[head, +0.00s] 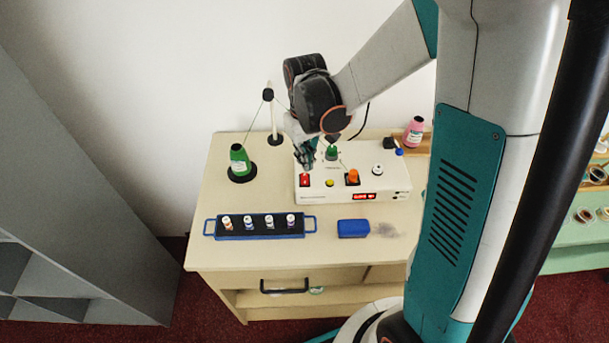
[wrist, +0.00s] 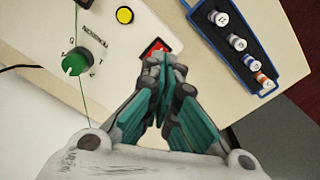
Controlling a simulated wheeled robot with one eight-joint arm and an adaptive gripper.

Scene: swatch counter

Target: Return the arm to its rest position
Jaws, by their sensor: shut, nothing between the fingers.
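My gripper (head: 306,165) is over the left part of a white control box (head: 394,184) on the counter, in the head view. In the wrist view my gripper (wrist: 164,62) has its teal fingers together, with nothing between them. The fingertips overlap the edge of a red rocker switch (wrist: 153,48) in that view. I cannot tell whether they touch it. The red switch (head: 304,180) also shows just below my gripper in the head view. My arm reaches in from the upper right.
A green thread cone (head: 239,160) and a thread stand (head: 274,125) are left of the box. In front are a blue rack (head: 213,227) of several small bottles and a blue block (head: 352,228). A pink cone (head: 413,133) stands behind right.

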